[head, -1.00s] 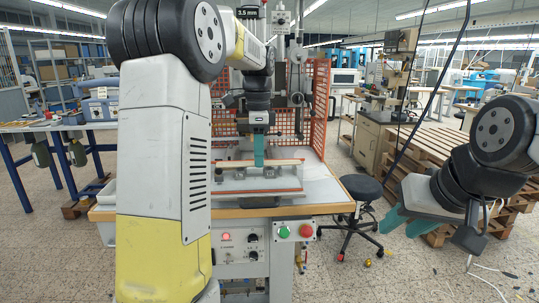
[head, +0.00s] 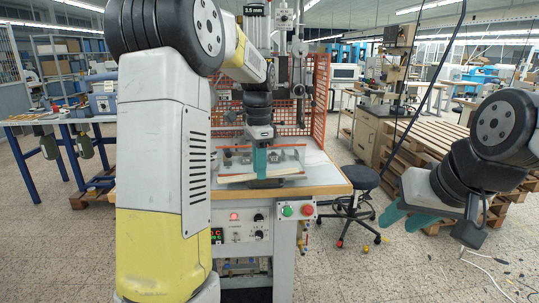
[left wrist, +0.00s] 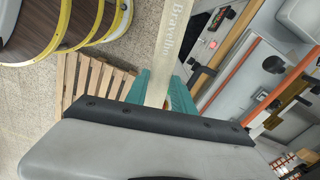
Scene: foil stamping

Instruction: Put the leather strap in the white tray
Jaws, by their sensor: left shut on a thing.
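My left gripper (head: 260,164) is shut on the leather strap (head: 288,177), a pale beige strip held crosswise near the front of the press bench. In the left wrist view the strap (left wrist: 174,45) bears the lettering "Bravilho" and passes between the teal fingers of the left gripper (left wrist: 160,92). My right gripper (head: 405,216) is open and empty, out to the right over the floor.
The bench (head: 325,187) carries the press bed with orange edging and an orange guard (head: 320,90) behind. Buttons (head: 297,210) sit on its front. A black stool (head: 360,178) and wooden pallets (head: 430,150) stand to the right. A yellow-rimmed barrel-like thing (left wrist: 60,25) shows in the left wrist view.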

